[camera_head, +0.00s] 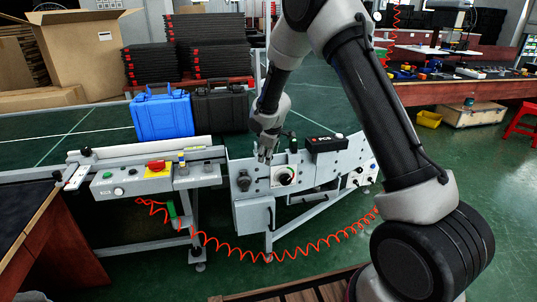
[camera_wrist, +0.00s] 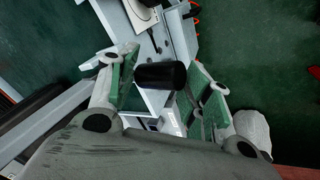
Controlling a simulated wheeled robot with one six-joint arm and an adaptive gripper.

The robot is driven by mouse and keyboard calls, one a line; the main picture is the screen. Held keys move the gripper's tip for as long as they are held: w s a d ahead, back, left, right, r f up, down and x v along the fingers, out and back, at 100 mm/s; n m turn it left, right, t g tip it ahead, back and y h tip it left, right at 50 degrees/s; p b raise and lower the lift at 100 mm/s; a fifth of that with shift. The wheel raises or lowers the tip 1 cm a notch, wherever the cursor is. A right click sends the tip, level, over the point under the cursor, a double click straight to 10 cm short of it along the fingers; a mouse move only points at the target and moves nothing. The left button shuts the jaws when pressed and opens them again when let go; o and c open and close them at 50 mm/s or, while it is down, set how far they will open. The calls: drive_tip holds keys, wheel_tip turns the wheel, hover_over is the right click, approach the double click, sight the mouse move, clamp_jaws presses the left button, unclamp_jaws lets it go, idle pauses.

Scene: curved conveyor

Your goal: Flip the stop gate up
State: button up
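My gripper (camera_head: 264,156) is above the grey conveyor end unit (camera_head: 262,216), near its control panel, pointing down. In the wrist view its two fingers with green pads are spread apart, so my gripper (camera_wrist: 165,92) is open. A short black cylinder, like a handle or knob (camera_wrist: 160,76), lies in the gap between the fingers. I cannot tell whether it is at fingertip depth or touches a pad. I cannot make out for sure which part is the stop gate; the black cylinder may belong to it. In the head view the gripper hides the spot beneath it.
A white dial plate (camera_head: 285,175) and a black box (camera_head: 327,144) sit right of the gripper. A blue case (camera_head: 161,115) and a black case (camera_head: 220,106) stand behind. A second conveyor section (camera_head: 150,180) is at left. A red coiled hose (camera_head: 240,254) hangs below.

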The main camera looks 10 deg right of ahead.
drive_tip(key=shift+r, duration=0.1)
drive_tip(key=v, duration=1.1)
drive_tip(key=shift+s+r, duration=0.25)
drive_tip(key=shift+r, duration=0.1)
drive_tip(key=s+d+f+m+g, duration=0.2)
drive_tip(key=s+d, duration=0.1)
drive_tip(key=s, duration=0.4)
drive_tip(key=s+d+r+m, duration=0.3)
drive_tip(key=s+r, duration=0.3)
drive_tip(key=s, duration=0.4)
drive_tip(key=s+d+r+m+t, duration=0.1)
drive_tip(key=s+d+r+m, duration=0.2)
drive_tip(key=s, duration=0.8)
drive_tip(key=s+d+r+m+t, duration=0.1)
drive_tip(key=s+d+r+m, duration=0.1)
drive_tip(key=s+d+r, duration=0.4)
drive_tip(key=shift+s+r+m, duration=0.4)
drive_tip(key=shift+s+r, duration=1)
drive_tip(key=shift+s, duration=1.15)
